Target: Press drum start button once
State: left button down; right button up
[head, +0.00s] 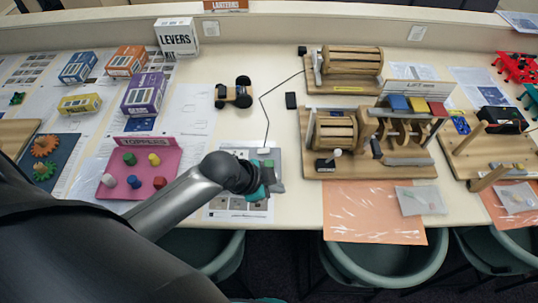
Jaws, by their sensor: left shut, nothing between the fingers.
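A grey button box (278,171) lies on a printed sheet near the table's front edge, with a small green patch, likely the button, at its top (268,163). A thin black cable (262,110) runs from it up to the wooden drum (352,60) at the back. My left gripper (262,188) is shut and empty, over the left and front part of the box and hiding much of it. I cannot tell whether its tips touch the box or the button. My right gripper is not in view.
A pink toppers board (112,190) with coloured pieces lies left of my arm. A small wheeled cart (233,93) stands behind the box. A second wooden mechanism (335,131) stands to the right, with an orange sheet (350,212) before it. Green chairs (385,262) line the front edge.

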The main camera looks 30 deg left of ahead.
aim_at(269, 164)
pick_arm(q)
jog(key=w+a+r+m+t, duration=0.2)
jog(key=w+a+m, duration=0.1)
jog(key=w+a, duration=0.5)
jog(key=shift+w+a+r+m+t, duration=0.3)
jog(key=shift+w+m, duration=0.1)
jog(key=shift+w, duration=0.8)
notch_tip(269, 164, down, 9)
jog(key=b, duration=0.7)
jog(key=shift+b, duration=0.3)
dwell(0.5)
jog(key=shift+f+b, duration=0.35)
jog(key=shift+b, duration=0.05)
